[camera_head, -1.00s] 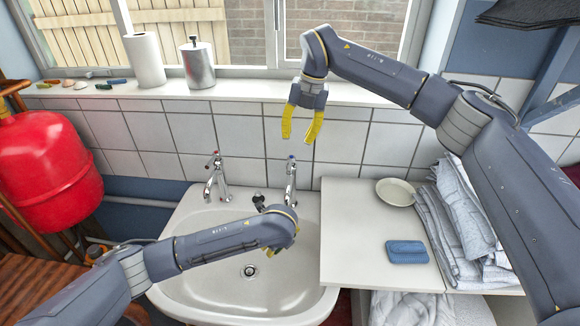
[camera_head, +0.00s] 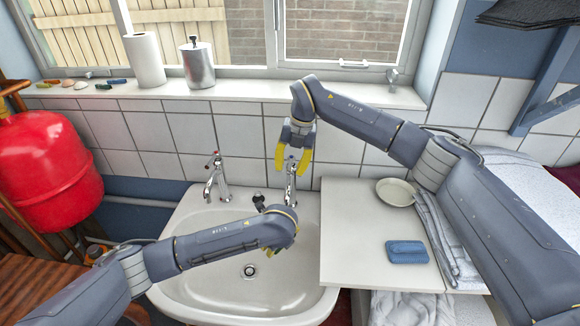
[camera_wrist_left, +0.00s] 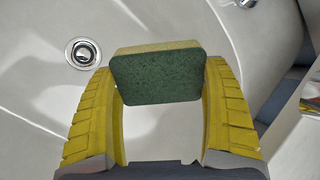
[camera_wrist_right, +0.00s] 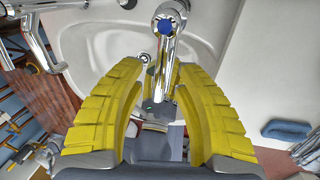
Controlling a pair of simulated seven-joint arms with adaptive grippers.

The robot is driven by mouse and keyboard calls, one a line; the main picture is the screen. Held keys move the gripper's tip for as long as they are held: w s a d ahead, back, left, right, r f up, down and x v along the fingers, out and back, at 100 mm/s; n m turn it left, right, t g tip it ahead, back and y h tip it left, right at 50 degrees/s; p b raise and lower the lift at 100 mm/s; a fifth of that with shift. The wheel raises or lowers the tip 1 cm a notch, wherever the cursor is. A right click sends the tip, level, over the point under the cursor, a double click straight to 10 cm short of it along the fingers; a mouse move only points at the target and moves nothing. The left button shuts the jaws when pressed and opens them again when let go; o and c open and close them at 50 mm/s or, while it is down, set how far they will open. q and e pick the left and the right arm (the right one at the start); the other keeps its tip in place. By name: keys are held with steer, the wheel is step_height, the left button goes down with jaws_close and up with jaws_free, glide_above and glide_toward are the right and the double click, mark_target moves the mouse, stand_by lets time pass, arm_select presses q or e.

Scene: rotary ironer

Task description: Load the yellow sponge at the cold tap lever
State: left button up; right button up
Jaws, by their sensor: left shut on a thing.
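The yellow sponge (camera_wrist_left: 155,78) has a green scouring face toward the left wrist camera and a yellow edge on its far side. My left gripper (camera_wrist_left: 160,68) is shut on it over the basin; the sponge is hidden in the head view. The chrome cold tap (camera_head: 290,184), with a blue cap, stands at the back right of the sink. My right gripper (camera_head: 292,172) is open and empty at the top of this tap. In the right wrist view the cold tap lever end (camera_wrist_right: 168,24) shows just beyond and between the fingertips; contact cannot be told.
The white sink (camera_head: 200,285) has a drain (camera_head: 249,271). A second tap with a red cap (camera_head: 217,178) stands to the left. The tiled wall is close behind.

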steer(key=shift+o, duration=0.4)
steer(key=shift+f, duration=0.1)
jaws_close()
